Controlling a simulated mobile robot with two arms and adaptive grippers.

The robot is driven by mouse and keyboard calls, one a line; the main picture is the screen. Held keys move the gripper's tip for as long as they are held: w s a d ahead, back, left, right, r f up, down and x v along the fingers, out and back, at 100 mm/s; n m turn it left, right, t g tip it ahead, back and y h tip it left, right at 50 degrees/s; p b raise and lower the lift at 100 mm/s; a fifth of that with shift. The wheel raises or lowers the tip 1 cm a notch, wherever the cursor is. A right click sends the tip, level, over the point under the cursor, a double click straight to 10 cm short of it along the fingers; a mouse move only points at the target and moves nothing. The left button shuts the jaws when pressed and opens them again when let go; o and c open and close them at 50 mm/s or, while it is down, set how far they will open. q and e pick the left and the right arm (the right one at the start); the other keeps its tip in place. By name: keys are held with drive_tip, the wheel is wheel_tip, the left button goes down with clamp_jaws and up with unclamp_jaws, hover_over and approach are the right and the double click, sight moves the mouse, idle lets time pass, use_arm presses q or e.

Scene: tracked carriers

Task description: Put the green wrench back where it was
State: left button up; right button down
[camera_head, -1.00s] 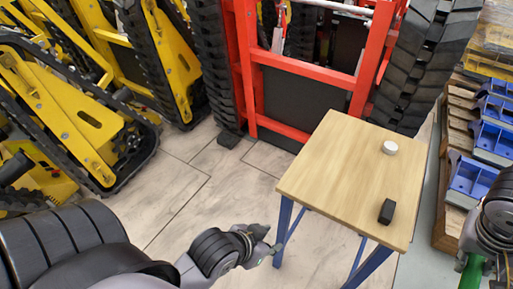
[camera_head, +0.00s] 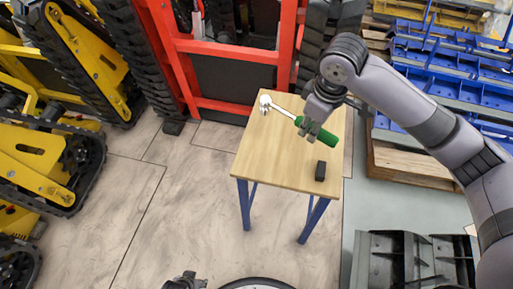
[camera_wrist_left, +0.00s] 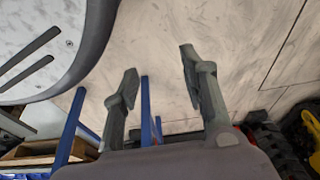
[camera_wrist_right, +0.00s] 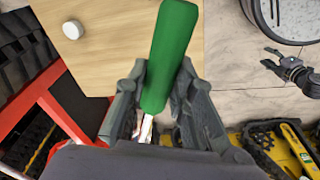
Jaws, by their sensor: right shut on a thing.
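The green wrench has a thick green handle and a silver shaft. My right gripper (camera_head: 314,122) is shut on its green handle (camera_head: 327,138), over the wooden table (camera_head: 262,165). The silver shaft (camera_head: 284,112) points left towards the table's far left corner. In the right wrist view the green handle (camera_wrist_right: 173,45) sticks out between the fingers (camera_wrist_right: 163,80), with some silver metal below. I cannot tell the wrench's height above the table. My left gripper (camera_head: 187,281) is low at the bottom edge; the left wrist view shows its fingers (camera_wrist_left: 160,78) apart and empty, over the floor.
A small black block (camera_head: 320,171) stands on the table's right side. Beyond stands a red frame (camera_head: 228,52); yellow tracked carriers (camera_head: 45,165) are at left. Blue bins (camera_head: 450,62) and a black tray (camera_head: 415,258) are at right.

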drive_tip(key=r+n+p, duration=0.2)
drive_tip(key=p, duration=0.1)
drive_tip(key=w+r+n+g+p, duration=0.1)
drive_tip(key=r+n+p, duration=0.1)
drive_tip(key=shift+p, duration=0.4)
drive_tip(key=shift+f+n, duration=0.25)
drive_tip(key=shift+n, duration=0.05)
use_arm(q)
drive_tip(key=s+a+f+g+b, duration=0.1)
drive_tip(key=s+f, duration=0.1)
drive_tip(key=s, duration=0.5)
drive_tip(key=s+a+f+g, duration=0.1)
drive_tip(key=s+a, duration=0.1)
drive_tip(key=s, duration=0.6)
drive_tip(key=shift+s+f+b, duration=0.15)
drive_tip(key=shift+f+b, duration=0.2)
use_arm(e)
wheel_tip(320, 180, down, 20)
drive_tip(key=shift+w+r, duration=0.1)
drive_tip(key=shift+r, duration=0.05)
use_arm(q)
drive_tip(key=shift+a, duration=0.1)
use_arm(e)
drive_tip(key=c, duration=1.3)
unclamp_jaws()
drive_tip(key=shift+c, duration=0.2)
